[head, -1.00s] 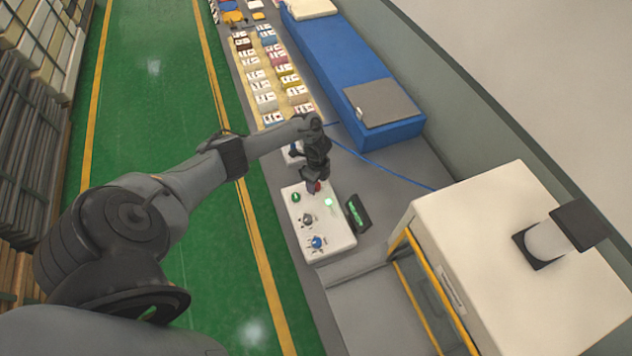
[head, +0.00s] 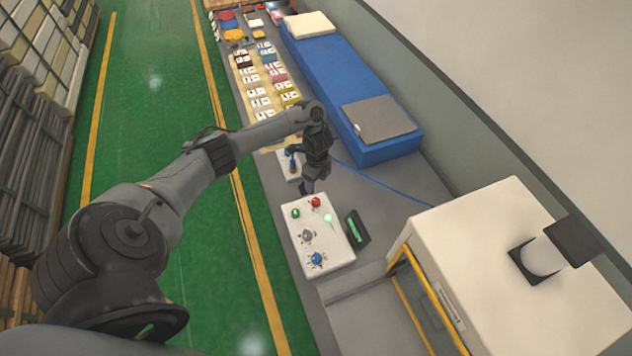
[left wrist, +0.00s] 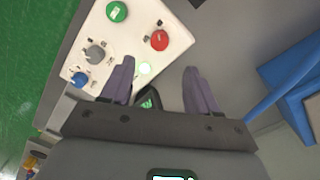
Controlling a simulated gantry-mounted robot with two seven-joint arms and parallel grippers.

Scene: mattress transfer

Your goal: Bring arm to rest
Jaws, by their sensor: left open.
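My left arm reaches in from the left in the head view. Its gripper (head: 308,184) points down just beyond the far edge of a white control panel (head: 328,252). In the left wrist view the gripper (left wrist: 160,82) is open, with two purple-grey fingers apart and nothing between them but the view of the panel edge and a lit green spot. The panel carries a red button (head: 315,202), a green button (head: 296,213), a grey knob (head: 307,236) and a blue knob (head: 316,258). My right gripper is not in view.
A blue mattress (head: 345,85) with a grey pad (head: 378,119) lies behind. A small dark screen (head: 357,230) stands beside the panel. A large white machine (head: 520,270) with a yellow frame is at right. Rows of small packs (head: 262,85) lie at the back. Green floor is clear at left.

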